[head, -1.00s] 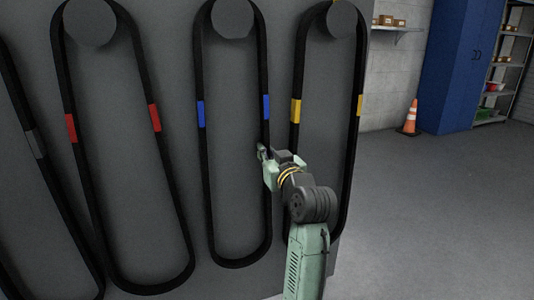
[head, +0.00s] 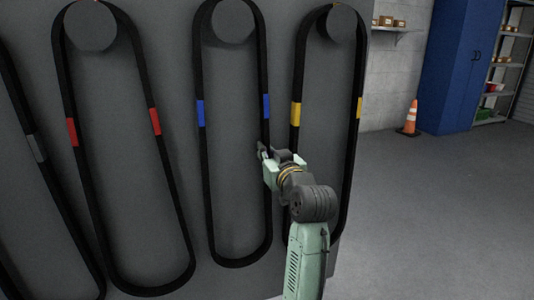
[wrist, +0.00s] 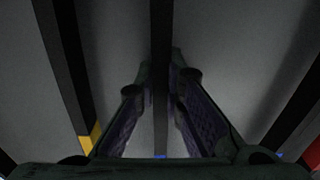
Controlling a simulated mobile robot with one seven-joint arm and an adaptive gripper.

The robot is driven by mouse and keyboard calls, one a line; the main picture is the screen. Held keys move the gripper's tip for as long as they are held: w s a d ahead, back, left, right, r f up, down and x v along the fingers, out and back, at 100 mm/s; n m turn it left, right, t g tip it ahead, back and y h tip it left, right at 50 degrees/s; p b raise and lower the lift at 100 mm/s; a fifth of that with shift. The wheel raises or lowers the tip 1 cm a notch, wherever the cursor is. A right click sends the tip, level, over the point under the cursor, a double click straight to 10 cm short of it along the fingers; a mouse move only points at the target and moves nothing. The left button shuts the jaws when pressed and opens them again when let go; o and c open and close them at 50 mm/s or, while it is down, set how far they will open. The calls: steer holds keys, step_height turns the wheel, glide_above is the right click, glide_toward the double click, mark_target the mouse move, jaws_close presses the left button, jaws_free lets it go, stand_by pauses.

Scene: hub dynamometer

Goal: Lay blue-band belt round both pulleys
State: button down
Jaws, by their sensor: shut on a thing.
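The blue-band belt (head: 202,165) is a long black loop with two blue patches. It hangs from a round peg (head: 232,20) on a dark grey panel. My gripper (head: 262,151) is at the belt's right strand, a little below the right blue patch. In the wrist view, my gripper's fingers (wrist: 160,100) stand on either side of this strand (wrist: 161,30), shut on it. A bit of blue shows low between the fingers. The exact finger contact is dark. I see no pair of pulleys apart from the pegs.
The yellow-band belt (head: 296,140) hangs close on the right, partly behind my arm. The red-band belt (head: 72,150) and a grey-band belt (head: 36,148) hang on the left. Open floor, an orange cone (head: 410,118) and a blue cabinet (head: 455,65) lie to the right.

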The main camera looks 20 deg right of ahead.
steer(key=shift+r, duration=0.35)
steer(key=s, duration=1)
steer(key=shift+d, duration=0.15)
stand_by(0.4)
